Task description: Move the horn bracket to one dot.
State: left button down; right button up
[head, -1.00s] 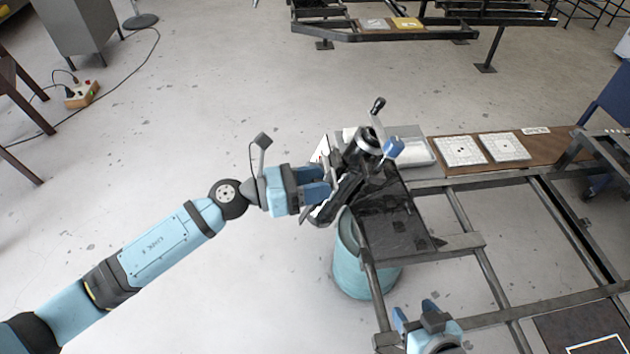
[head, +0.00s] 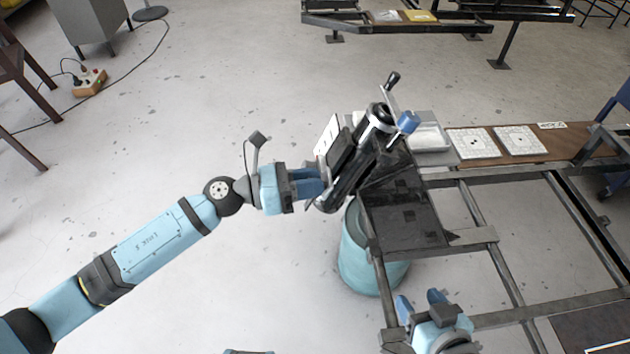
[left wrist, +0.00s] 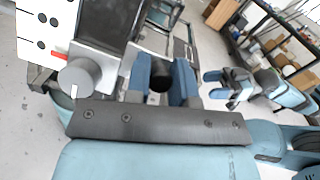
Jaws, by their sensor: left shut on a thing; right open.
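My left gripper (head: 318,183) is shut on a black rounded part (left wrist: 160,80) at the assembly's lower left. My right gripper (head: 420,300) is open and empty, at the frame's near edge.
A teal drum (head: 362,265) stands under the frame corner. A metal tray (head: 432,138) and two dotted white cards (head: 473,143) (head: 520,140) lie along a brown board behind the frame (head: 480,237).

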pick_arm(q)
jog(key=shift+f, duration=0.3)
pick_arm(e)
jog(key=shift+r, duration=0.1)
pick_arm(q)
jog(key=c, duration=1.1)
grip_release()
jog(key=shift+a, duration=0.1)
jog(key=shift+c, duration=0.2)
jog(key=shift+o, duration=0.8)
jog(key=shift+r, duration=0.1)
pick_arm(e)
jog(key=shift+d+f, duration=0.15)
jog(key=shift+f, duration=0.25)
pick_arm(q)
jog(key=v, duration=1.4)
pick_arm(e)
jog(key=shift+r, duration=0.15)
